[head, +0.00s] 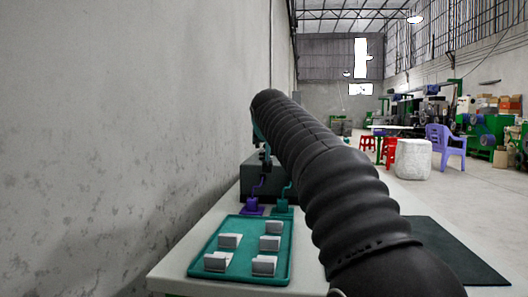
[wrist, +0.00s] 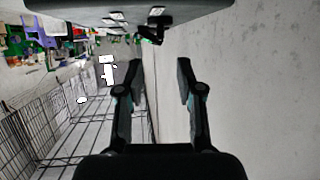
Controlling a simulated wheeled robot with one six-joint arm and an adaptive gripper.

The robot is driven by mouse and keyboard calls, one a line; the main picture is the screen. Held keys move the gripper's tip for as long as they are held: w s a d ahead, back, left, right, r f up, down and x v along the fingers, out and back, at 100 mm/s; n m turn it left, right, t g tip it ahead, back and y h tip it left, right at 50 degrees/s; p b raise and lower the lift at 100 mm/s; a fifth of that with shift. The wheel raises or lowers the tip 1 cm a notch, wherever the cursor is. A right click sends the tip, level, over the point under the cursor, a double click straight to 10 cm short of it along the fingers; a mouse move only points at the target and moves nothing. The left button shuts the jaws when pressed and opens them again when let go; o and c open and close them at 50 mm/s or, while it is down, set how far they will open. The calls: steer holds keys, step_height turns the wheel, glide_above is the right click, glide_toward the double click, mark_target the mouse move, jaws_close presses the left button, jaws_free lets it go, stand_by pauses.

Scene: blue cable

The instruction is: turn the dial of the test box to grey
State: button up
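The dark grey test box (head: 232,183) stands at the far end of the bench in the head view, partly hidden by my arm. I cannot make out its dial or any grey mark. My gripper (wrist: 159,70) is open and empty in the wrist view, its two dark fingers well apart with only wall and background between them. In the head view my arm mostly hides the gripper, above and around the box. A small black part (wrist: 155,30) shows at the top of the wrist view, ahead of the fingertips; I cannot tell what it is.
A teal tray (head: 200,262) with several pale grey blocks (head: 229,241) lies on the white bench (head: 170,272). A purple piece (head: 252,207) and a teal piece (head: 283,206) sit before the box. A dark mat (head: 455,255) lies at right. The wall (head: 120,130) rises close at left.

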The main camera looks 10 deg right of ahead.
steer(key=x, duration=0.8)
steer(key=shift+w+f+p, duration=0.2)
steer(key=shift+w+p, duration=0.1)
steer(key=shift+w, duration=0.1)
jaws_close()
